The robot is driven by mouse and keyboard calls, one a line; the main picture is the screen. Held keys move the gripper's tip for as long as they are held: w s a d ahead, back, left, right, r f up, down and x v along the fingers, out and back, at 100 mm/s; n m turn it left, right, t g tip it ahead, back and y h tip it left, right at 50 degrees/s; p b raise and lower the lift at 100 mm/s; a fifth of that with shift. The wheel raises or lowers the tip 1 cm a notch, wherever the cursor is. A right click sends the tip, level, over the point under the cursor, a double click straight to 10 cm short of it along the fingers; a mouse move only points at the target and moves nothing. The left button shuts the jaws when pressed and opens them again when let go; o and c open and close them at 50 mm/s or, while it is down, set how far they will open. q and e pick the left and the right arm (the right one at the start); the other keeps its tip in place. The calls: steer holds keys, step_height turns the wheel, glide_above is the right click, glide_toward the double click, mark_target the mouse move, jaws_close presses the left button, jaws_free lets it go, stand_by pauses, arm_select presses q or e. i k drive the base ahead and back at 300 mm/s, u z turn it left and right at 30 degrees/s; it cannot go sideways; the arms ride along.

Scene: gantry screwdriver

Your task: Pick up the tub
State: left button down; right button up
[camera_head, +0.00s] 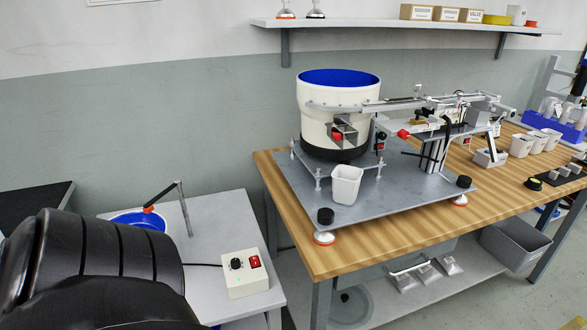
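A small white tub (346,185) stands upright on the grey metal plate (405,200) on the wooden workbench. It is in front of the large white feeder bowl (328,100) with a blue inside. It looks open at the top, and nothing is seen inside it. Several similar white tubs, one of them here (521,146), stand in a row at the right end of the bench. Neither of my grippers shows in the head view. A black arm link of mine fills the lower left.
A low grey table (208,225) at the left holds a blue bowl (140,218) and a control box (246,273) with a red switch. Rail machinery (440,105) extends right of the feeder. Black knobs (325,216) stand on the plate's corners. The bench's front strip is clear.

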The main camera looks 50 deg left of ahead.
mark_target(346, 186)
steer(key=k, duration=0.3)
steer(key=u, duration=1.3)
